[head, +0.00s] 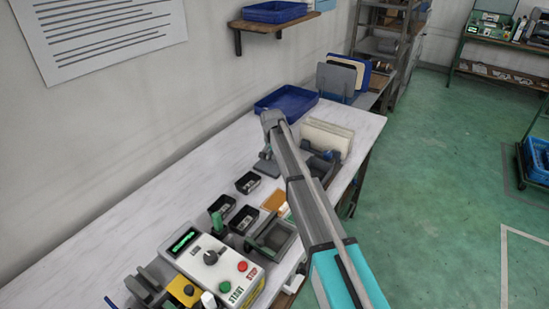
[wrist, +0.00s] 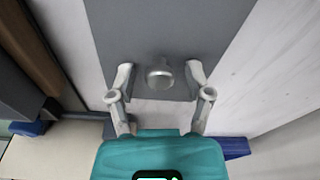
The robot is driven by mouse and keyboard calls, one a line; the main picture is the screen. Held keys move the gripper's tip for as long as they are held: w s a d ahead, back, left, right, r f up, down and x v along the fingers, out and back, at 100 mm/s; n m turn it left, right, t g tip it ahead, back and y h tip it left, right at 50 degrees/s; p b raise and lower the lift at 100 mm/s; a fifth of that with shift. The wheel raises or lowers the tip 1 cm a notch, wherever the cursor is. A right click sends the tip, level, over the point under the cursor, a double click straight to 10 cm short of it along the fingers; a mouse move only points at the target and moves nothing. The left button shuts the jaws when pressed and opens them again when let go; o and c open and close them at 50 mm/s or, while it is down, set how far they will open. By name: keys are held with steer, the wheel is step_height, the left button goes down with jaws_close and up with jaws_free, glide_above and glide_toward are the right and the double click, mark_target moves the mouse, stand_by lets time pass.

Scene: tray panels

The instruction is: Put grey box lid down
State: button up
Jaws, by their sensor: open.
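The grey lid (wrist: 175,30) shows in the wrist view as a flat dark grey plate with a round metal knob (wrist: 160,76) near its lower end. My gripper (wrist: 160,74) is open, one finger on each side of the knob, with a visible gap on both sides. Nothing is gripped. In the head view a grey piece (head: 266,168) shows on the bench below the end of my arm; I cannot tell there which part is lid and which is gripper. I cannot tell what lies under the lid.
On the white bench (head: 225,160) stand a blue tray (head: 287,102), cream panels in a rack (head: 327,138), small black bins (head: 248,182), an open grey box (head: 273,240) and a control box (head: 212,268) with buttons. The wall is on the left. Bare bench lies left of the bins.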

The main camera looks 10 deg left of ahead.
mark_target(273, 163)
steer(key=shift+r, duration=0.1)
step_height(273, 163, up, 12)
steer(key=s+p, duration=0.1)
steer(key=p, duration=1.1)
steer(key=shift+s, duration=0.25)
stand_by(0.8)
steer(key=s+d, duration=0.7)
steer(key=d, duration=0.5)
steer(key=s+d, duration=0.6)
steer(key=d, duration=0.5)
steer(key=s+d+n+g, duration=0.1)
steer(key=s+d, duration=1.4)
steer(key=s, duration=0.2)
steer(key=shift+s+d+n, duration=0.35)
steer(key=shift+s+n, duration=0.05)
